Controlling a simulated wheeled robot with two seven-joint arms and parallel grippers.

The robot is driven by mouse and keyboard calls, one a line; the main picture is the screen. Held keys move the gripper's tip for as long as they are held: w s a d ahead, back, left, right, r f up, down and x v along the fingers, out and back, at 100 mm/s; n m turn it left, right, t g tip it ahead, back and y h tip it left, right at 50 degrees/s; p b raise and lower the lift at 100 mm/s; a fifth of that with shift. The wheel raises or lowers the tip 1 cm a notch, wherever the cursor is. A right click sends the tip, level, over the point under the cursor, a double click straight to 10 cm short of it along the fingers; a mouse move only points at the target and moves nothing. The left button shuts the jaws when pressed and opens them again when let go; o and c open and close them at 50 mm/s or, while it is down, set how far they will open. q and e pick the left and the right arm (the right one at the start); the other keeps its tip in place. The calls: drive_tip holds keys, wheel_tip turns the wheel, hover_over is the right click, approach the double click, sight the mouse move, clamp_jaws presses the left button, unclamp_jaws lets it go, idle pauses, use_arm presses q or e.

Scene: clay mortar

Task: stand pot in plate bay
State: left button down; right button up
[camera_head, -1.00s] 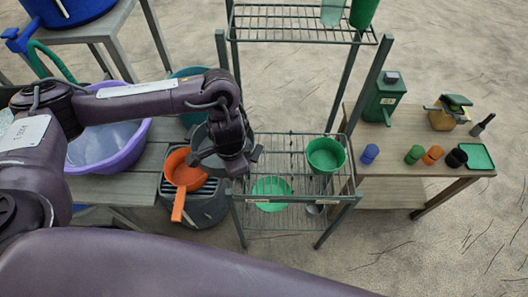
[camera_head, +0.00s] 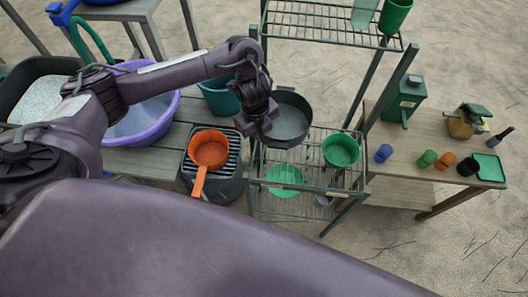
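A dark grey round pot (camera_head: 291,122) is in the air over the left part of the green wire rack's lower shelf (camera_head: 312,190), with its open top facing up. My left gripper (camera_head: 258,124) is at the pot's left side and appears shut on its edge; the fingertips are partly hidden. A green plate (camera_head: 285,180) lies at the lower shelf's left part, below the pot. A green bowl (camera_head: 341,151) stands to its right. I cannot make out which part is the plate bay. My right gripper is not in view.
An orange pan (camera_head: 208,149) sits on a dark stove (camera_head: 215,185) left of the rack. A purple basin (camera_head: 140,118) and a teal bucket (camera_head: 221,97) are farther left. A wooden table (camera_head: 420,150) with several cups stands right. The rack's upper shelf (camera_head: 318,20) is behind.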

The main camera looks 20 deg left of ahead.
use_arm(q)
drive_tip(key=b, duration=0.5)
hover_over(260, 161)
wheel_tip(260, 161, down, 11)
drive_tip(key=shift+s+d+r, duration=0.1)
drive_tip(key=shift+s+r, duration=0.05)
drive_tip(key=shift+f+b, duration=0.4)
drive_tip(key=shift+f, duration=0.1)
wheel_tip(260, 161, down, 3)
drive_tip(key=shift+r+b, duration=0.2)
drive_tip(key=shift+b, duration=0.8)
drive_tip(key=shift+f, duration=0.3)
drive_tip(key=shift+f+b, duration=0.2)
drive_tip(key=shift+b, duration=0.1)
drive_tip(key=c, duration=1.6)
unclamp_jaws()
